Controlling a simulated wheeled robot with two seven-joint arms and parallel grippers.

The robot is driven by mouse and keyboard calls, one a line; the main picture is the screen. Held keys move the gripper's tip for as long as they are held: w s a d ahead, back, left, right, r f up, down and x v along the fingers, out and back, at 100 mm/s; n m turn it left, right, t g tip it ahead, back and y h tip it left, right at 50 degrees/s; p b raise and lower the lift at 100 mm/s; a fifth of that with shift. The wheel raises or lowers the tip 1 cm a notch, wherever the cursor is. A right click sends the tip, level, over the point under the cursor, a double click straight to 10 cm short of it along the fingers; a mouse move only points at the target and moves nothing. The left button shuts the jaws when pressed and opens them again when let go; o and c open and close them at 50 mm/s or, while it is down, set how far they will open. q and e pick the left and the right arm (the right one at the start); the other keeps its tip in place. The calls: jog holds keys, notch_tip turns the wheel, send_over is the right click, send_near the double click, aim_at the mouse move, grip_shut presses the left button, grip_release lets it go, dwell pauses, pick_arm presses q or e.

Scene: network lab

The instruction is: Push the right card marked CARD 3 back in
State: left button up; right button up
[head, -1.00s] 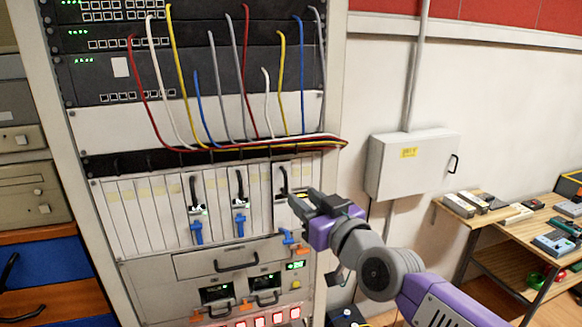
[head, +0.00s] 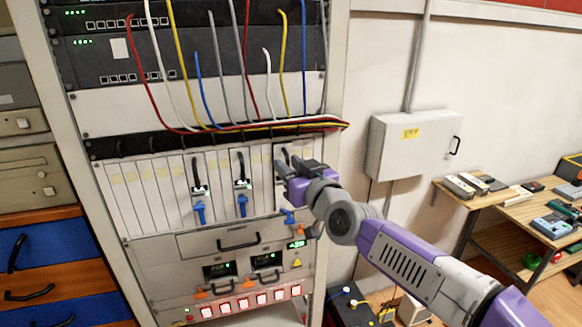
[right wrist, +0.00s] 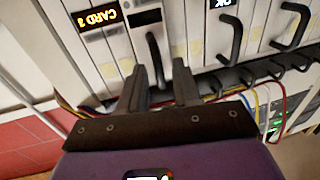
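The right card marked CARD 3 (head: 281,203) is at the right end of the rack's card row, mostly hidden by my right gripper in the head view. In the right wrist view its lit CARD 3 label (right wrist: 97,17) is at the upper left, with a black handle (right wrist: 153,58) nearby. My right gripper (head: 283,168) is in front of this card. In the right wrist view its two fingers (right wrist: 158,72) are apart, with the handle showing between them. Contact cannot be told. My left gripper is not in view.
Two other cards with black handles and blue levers (head: 200,212) (head: 242,205) stand left in the row. Coloured cables (head: 250,125) hang above. A drawer (head: 235,240) and lit red buttons (head: 243,303) are below. A wall box (head: 405,150) and a bench (head: 500,207) are at right.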

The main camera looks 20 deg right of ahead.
grip_shut()
dwell(1.2)
